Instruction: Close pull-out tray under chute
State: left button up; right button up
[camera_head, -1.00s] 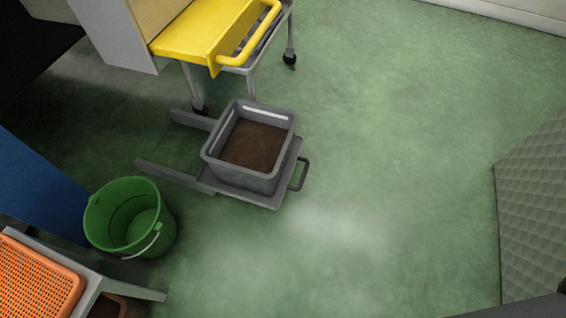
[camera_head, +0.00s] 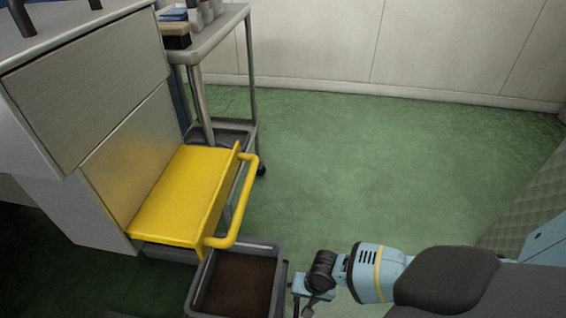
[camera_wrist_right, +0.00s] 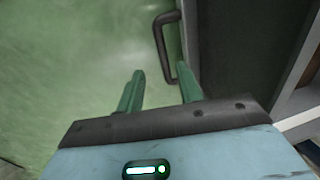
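The grey crate (camera_head: 196,290) with brown contents shows at the bottom edge of the head view, below the yellow flap-like tray (camera_head: 180,195) and its yellow handle. The pull-out tray beneath the crate is mostly out of frame there. In the right wrist view its dark bar handle (camera_wrist_right: 159,40) stands just ahead of my right gripper (camera_wrist_right: 162,75). The two green fingers are apart, with the handle's near end between them, closer to the right finger; contact cannot be told. In the head view my right gripper (camera_head: 302,298) is right of the crate. My left gripper is not visible.
A grey machine housing (camera_head: 95,130) stands at the left, with a metal trolley (camera_head: 205,35) behind it carrying small items. A quilted grey panel (camera_head: 525,215) is at the right. The green floor (camera_head: 350,170) between them is clear up to the wall.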

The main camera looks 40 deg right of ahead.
aim_at(297, 306)
jog(key=f+b, duration=0.1)
jog(key=f, duration=0.1)
jog(key=w+f+b, duration=0.1)
jog(key=f, duration=0.1)
jog(key=f+b, duration=0.2)
jog(key=shift+w+a, duration=0.25)
jog(key=shift+w, duration=0.05)
jog(key=shift+w+a+f+b, duration=0.1)
jog(key=shift+w+f+b, duration=0.1)
jog(key=shift+f+b, duration=0.4)
jog(key=shift+c, duration=0.5)
grip_shut()
